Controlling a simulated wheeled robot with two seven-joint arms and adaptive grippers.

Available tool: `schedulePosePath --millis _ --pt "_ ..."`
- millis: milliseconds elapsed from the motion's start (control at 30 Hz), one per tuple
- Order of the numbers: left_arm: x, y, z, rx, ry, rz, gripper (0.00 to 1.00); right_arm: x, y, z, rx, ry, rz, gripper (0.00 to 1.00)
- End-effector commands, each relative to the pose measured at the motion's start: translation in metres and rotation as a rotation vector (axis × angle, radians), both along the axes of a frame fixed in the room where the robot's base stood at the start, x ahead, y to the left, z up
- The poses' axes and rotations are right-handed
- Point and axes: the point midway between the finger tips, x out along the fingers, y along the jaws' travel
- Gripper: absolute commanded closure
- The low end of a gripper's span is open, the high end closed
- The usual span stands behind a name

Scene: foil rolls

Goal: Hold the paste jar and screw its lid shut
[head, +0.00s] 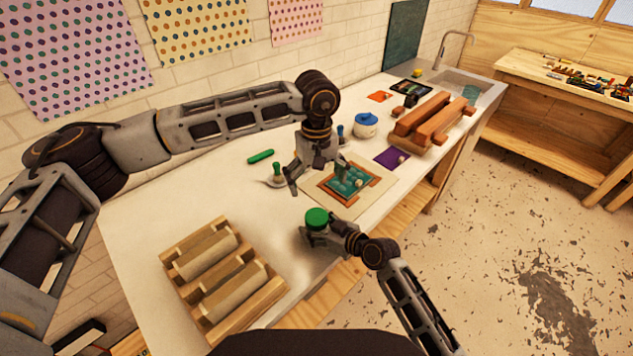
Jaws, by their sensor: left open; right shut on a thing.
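The paste jar shows mostly as its round green lid (316,217), near the front edge of the white table. My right gripper (316,236) is shut on the jar below the lid, and its fingers hide most of the jar's body. The lid sits on top and looks level; I cannot tell how tightly it is on. My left gripper (318,177) is open and empty, pointing down above the table, behind the jar and apart from the lid.
A wooden rack with foil rolls (222,271) stands at the front left. A framed teal print (346,181) lies right of my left gripper. A green stick (261,156), a white pot with a blue lid (366,126) and reddish wooden blocks (424,117) lie farther back.

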Motion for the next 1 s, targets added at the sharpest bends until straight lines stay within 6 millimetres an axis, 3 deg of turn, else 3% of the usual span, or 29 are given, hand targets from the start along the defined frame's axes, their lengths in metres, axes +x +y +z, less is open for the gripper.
schedulePosePath --millis 33,67,233,733,1000 --pt "0.000 0.000 0.000 0.000 0.000 0.000 0.00 -0.002 0.000 -0.006 -0.007 0.010 0.003 1.00" --pt "0.000 0.000 0.000 0.000 0.000 0.000 0.00 -0.002 0.000 -0.006 -0.007 0.010 0.003 0.37" --pt "0.000 0.000 0.000 0.000 0.000 0.000 0.00 -0.002 -0.001 -0.006 -0.007 0.010 0.002 0.15" --pt "0.000 0.000 0.000 0.000 0.000 0.000 0.00 -0.002 -0.002 -0.002 -0.004 0.004 0.001 0.13" --pt "0.000 0.000 0.000 0.000 0.000 0.000 0.00 -0.011 -0.013 0.004 -0.003 0.002 -0.001 0.13"
